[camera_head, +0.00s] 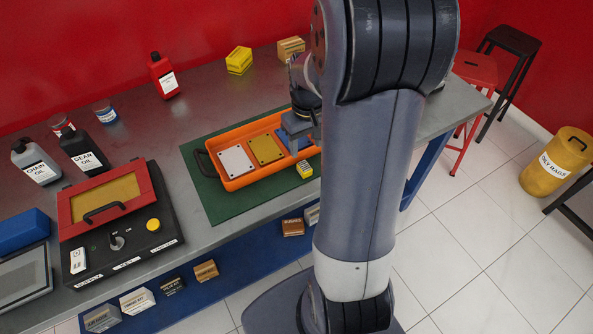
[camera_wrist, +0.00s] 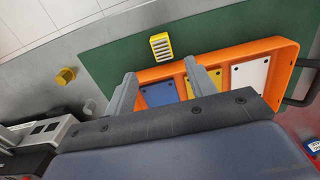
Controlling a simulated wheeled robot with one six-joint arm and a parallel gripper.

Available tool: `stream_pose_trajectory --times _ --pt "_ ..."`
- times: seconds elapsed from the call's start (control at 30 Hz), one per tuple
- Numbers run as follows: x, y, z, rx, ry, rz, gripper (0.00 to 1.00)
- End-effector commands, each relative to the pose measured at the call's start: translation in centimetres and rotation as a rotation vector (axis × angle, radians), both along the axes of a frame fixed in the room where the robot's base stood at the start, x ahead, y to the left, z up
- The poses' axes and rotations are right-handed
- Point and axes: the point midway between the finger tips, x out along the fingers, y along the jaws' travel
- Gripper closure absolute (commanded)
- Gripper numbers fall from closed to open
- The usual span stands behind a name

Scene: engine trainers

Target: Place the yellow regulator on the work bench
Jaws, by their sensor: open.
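A small yellow block with a dark-slotted face, which looks like the yellow regulator (camera_head: 305,169), lies on the green mat (camera_head: 236,205) beside the orange tray (camera_head: 236,184). It also shows in the wrist view (camera_wrist: 160,46), just beyond my fingertips and apart from them. My gripper (camera_wrist: 160,68) is open and empty, with one finger in front of the tray's end. In the head view my gripper (camera_head: 298,128) is over the tray's right end, partly hidden by my arm. The work bench (camera_head: 208,92) is grey metal and carries the mat.
The tray holds white (camera_head: 236,159), yellow (camera_head: 265,150) and blue (camera_wrist: 158,94) plates. A yellow hexagonal piece (camera_wrist: 65,75) stands on bare bench.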

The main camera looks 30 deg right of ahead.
Motion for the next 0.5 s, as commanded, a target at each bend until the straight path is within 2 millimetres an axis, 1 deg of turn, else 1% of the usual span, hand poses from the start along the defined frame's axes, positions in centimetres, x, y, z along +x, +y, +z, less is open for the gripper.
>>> stream_pose_trajectory --times 0.03,0.1,0.33,0.5 --pt "-0.1 0.1 -0.9 0.002 0.005 0.0 0.47" --pt "0.0 0.1 -1.9 0.001 0.003 0.001 0.47" --pt "0.0 0.2 -3.6 0.001 0.002 0.001 0.47" --pt "-0.1 0.4 -6.0 0.002 0.005 0.001 0.47"
